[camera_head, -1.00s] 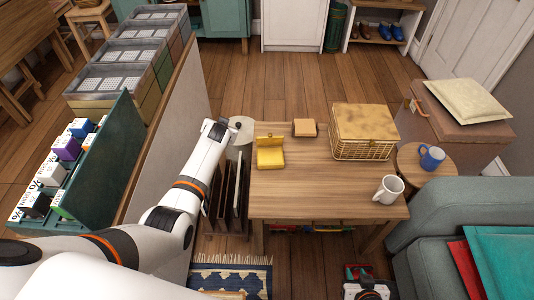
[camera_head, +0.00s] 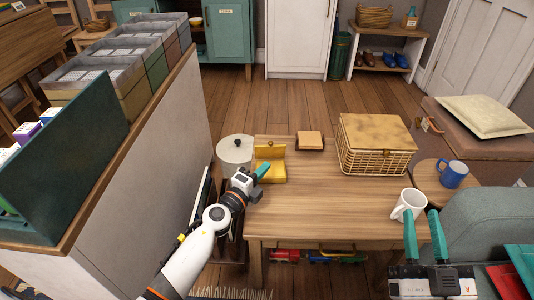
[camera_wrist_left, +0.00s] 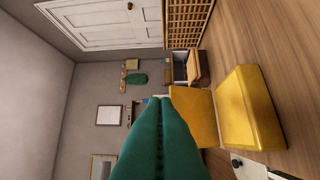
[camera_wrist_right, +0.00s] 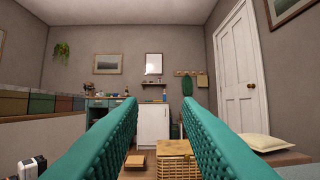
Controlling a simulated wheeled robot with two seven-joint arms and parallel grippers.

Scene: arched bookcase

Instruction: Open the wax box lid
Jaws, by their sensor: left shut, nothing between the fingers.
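The yellow box (camera_head: 272,177), which I take for the wax box, sits at the left back of the wooden table. Its lid (camera_head: 270,151) stands up at the back of the body. In the left wrist view, turned on its side, the box body (camera_wrist_left: 252,108) and raised lid (camera_wrist_left: 196,112) show to the right of the fingers. My left gripper (camera_head: 263,170) is shut and empty, with its teal fingertips close in front of the box; contact cannot be told. My right gripper (camera_head: 424,236) is open and empty at the table's right front, near the white mug; its fingers (camera_wrist_right: 160,135) are wide apart.
A white lidded canister (camera_head: 235,150) stands left of the box. A small brown block (camera_head: 310,141), a wicker basket (camera_head: 376,145) and a white mug (camera_head: 408,204) are on the table. A blue mug (camera_head: 453,174) stands on a side stool. The table's middle front is clear.

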